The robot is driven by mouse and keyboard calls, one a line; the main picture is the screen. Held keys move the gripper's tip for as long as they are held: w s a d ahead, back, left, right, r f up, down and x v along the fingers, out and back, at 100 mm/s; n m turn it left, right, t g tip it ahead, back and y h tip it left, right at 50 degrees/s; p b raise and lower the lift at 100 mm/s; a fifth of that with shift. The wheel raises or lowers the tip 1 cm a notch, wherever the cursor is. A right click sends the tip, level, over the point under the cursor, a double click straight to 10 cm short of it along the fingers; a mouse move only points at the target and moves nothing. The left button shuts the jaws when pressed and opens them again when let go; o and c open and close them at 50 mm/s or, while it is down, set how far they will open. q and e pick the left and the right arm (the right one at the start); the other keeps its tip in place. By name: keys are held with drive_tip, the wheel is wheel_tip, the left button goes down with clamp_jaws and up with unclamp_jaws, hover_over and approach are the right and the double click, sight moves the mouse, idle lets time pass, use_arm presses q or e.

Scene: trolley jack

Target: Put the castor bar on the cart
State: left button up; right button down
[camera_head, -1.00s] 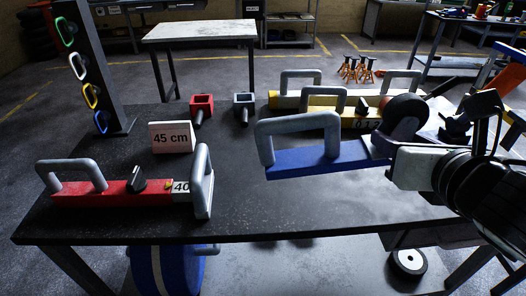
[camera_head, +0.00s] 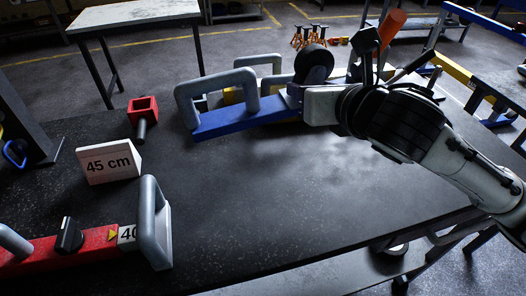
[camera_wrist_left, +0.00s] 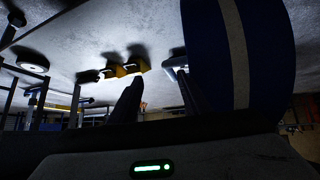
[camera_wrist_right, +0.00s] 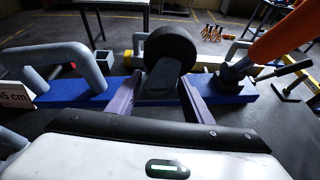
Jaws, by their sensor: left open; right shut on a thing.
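The castor bar is a blue bar (camera_head: 238,119) with a grey loop handle at its left and a black wheel (camera_head: 313,64) standing up near its right part. My right gripper (camera_head: 318,98) is shut on it by the wheel mount and holds it over the back of the dark table. In the right wrist view the bar (camera_wrist_right: 72,96) runs across, with the fingers either side of the wheel's mount and an orange handle at the right. I cannot identify the cart with certainty.
On the dark table (camera_head: 300,200) are a red bar (camera_head: 85,245) with a grey handle, a "45 cm" sign (camera_head: 108,161) and a red socket (camera_head: 143,108). A yellow bar is partly hidden behind the blue one. A blue and yellow frame (camera_head: 455,72) stands at right. The table's middle is clear.

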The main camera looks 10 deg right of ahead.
drive_tip(key=shift+m, duration=0.6)
drive_tip(key=w+f+b, duration=0.1)
drive_tip(key=w+f, duration=0.1)
drive_tip(key=f, duration=0.2)
drive_tip(key=w+f+b, duration=0.1)
drive_tip(key=w+f, duration=0.2)
drive_tip(key=f, duration=0.1)
drive_tip(key=w+a+f+b, duration=0.1)
drive_tip(key=w+f, duration=0.1)
drive_tip(key=f, duration=0.2)
drive_tip(key=shift+w, duration=0.2)
drive_tip(key=shift+f+b, duration=0.4)
drive_tip(key=shift+f, duration=1.1)
use_arm(q)
drive_tip(key=f, duration=0.1)
drive_tip(key=d+f, duration=0.1)
drive_tip(key=shift+d+f, duration=0.1)
drive_tip(key=shift+f, duration=0.2)
drive_tip(key=shift+s, duration=0.1)
use_arm(e)
drive_tip(key=c, duration=1.3)
unclamp_jaws()
drive_tip(key=shift+s+f, duration=0.1)
drive_tip(key=shift+f, duration=0.3)
drive_tip(key=o, duration=0.4)
use_arm(q)
drive_tip(key=shift+s, duration=0.15)
